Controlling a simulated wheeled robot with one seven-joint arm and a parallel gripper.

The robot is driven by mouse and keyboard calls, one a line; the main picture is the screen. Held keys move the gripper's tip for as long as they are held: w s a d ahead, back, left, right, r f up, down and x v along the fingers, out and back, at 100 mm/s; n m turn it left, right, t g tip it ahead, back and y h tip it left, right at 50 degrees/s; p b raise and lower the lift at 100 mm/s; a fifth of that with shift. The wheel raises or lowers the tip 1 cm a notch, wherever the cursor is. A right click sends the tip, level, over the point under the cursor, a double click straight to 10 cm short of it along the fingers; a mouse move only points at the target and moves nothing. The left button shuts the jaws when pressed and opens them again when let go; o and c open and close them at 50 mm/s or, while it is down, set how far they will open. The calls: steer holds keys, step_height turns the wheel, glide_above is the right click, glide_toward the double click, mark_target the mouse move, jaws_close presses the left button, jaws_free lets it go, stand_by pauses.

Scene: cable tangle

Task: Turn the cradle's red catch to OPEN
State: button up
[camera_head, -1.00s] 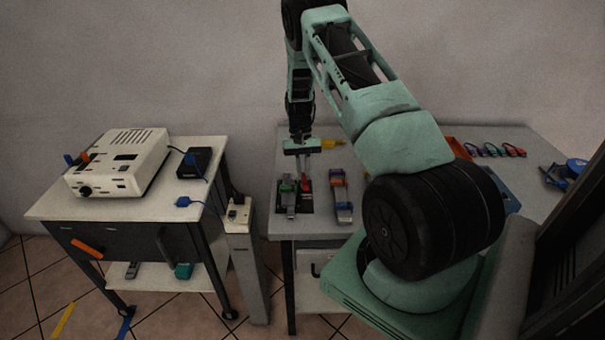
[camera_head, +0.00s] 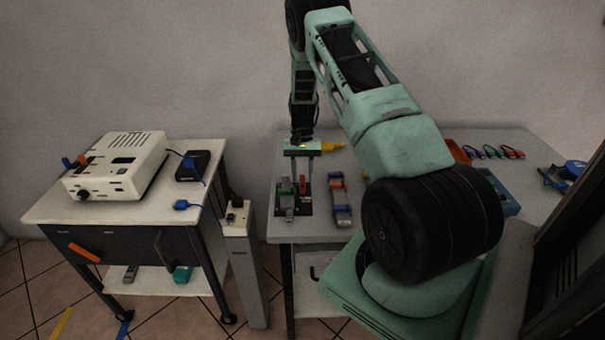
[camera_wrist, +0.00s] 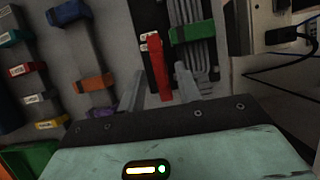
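The cradle is a dark plate (camera_head: 307,210) near the front left of the grey table. Its red catch (camera_head: 303,184) lies lengthwise beside a grey cable bundle with a green clip (camera_head: 285,188). In the wrist view the red catch (camera_wrist: 157,68) is a long bar with small white labels at its far end; their words are too small to read. My gripper (camera_head: 297,176) is above the cradle, fingers pointing down. In the wrist view my gripper (camera_wrist: 158,88) is open, with the near end of the catch between its spread fingers and a gap on both sides.
A second cable bundle with orange and blue clips (camera_head: 340,198) lies right of the cradle. A yellow object (camera_head: 333,146) lies behind. A grey post with a socket box (camera_head: 237,215) stands just left of the table, and a white device (camera_head: 117,165) sits on the left cart.

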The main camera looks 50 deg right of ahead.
steer(key=shift+r, duration=0.1)
steer(key=b+v, duration=0.3)
steer(key=v, duration=1.4)
steer(key=w+a+r+n, duration=0.2)
steer(key=a, duration=0.6)
steer(key=w+a+r+n, duration=0.1)
steer(key=a+n, duration=0.1)
steer(key=a, duration=0.7)
steer(key=s+a+r+n+t+h, duration=0.1)
steer(key=s+a+r+n, duration=0.2)
steer(key=a, duration=0.8)
steer(key=s+a+n+h, duration=0.1)
steer(key=s+a+n, duration=0.25)
steer(key=a, duration=0.75)
steer(key=s+a+n+t, duration=0.1)
steer(key=s+a+n, duration=0.2)
steer(key=s, duration=0.9)
steer(key=s+a+f+n, duration=0.1)
steer(key=s+a+n, duration=0.3)
steer(key=s+a, duration=0.4)
steer(key=s, duration=0.4)
steer(key=shift+a+f+t+h, duration=0.15)
steer(key=shift+f+t+h, duration=0.2)
steer(key=shift+t+h, duration=0.05)
steer(key=shift+s, duration=0.1)
